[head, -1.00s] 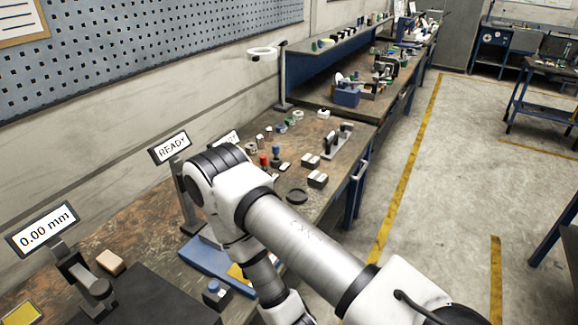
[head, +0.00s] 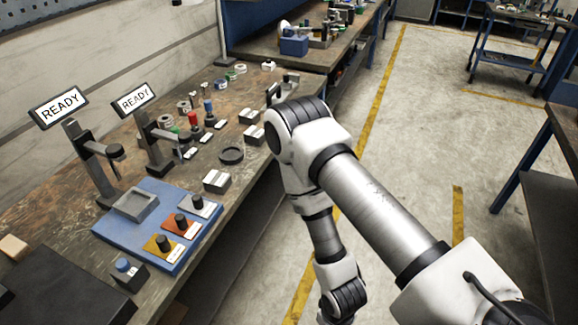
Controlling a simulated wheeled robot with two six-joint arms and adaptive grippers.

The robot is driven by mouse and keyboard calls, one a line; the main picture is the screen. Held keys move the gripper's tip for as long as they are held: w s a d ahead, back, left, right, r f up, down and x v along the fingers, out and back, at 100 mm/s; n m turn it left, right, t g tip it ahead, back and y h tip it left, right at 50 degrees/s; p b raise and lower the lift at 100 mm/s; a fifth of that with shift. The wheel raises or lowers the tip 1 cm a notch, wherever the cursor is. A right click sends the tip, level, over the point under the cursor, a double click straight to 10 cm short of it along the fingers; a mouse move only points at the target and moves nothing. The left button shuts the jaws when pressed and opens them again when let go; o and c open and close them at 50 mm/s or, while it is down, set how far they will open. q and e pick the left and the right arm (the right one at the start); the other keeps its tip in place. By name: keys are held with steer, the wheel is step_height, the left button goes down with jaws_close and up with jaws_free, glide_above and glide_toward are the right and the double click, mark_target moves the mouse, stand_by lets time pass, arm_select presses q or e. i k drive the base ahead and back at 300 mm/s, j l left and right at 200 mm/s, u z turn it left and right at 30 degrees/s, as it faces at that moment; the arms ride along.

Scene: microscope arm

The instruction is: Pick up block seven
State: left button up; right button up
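I cannot read a number on any block, so I cannot tell which one is block seven. In the head view, a grey metal block (head: 217,181) with a pale top stands near the bench's front edge. Two similar blocks, one (head: 253,135) and another (head: 249,116), stand farther back. A blue tray (head: 118,243) holds a grey block (head: 199,206), an orange block (head: 182,225) and a yellow block (head: 164,246), each with a dark knob. My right arm reaches in from the right, past the bench's front edge. Its gripper is below the picture. My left gripper is not in view.
Two stands carry "READY" signs, one (head: 60,104) and another (head: 136,97). A dark ring (head: 231,154) lies behind the nearest grey block. Coloured pegs stand farther back. Open floor (head: 400,150) lies right of the bench.

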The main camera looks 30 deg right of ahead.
mark_target(218, 182)
steer(key=l+z, duration=0.35)
steer(key=i+l+u, duration=0.2)
steer(key=l, duration=0.5)
steer(key=i+l+u, duration=0.25)
steer(key=l, duration=0.5)
steer(key=i+l+u, duration=0.2)
steer(key=l, duration=0.55)
steer(key=i+l+u, duration=0.2)
steer(key=l, duration=0.6)
steer(key=l+u, duration=0.2)
steer(key=l, duration=0.6)
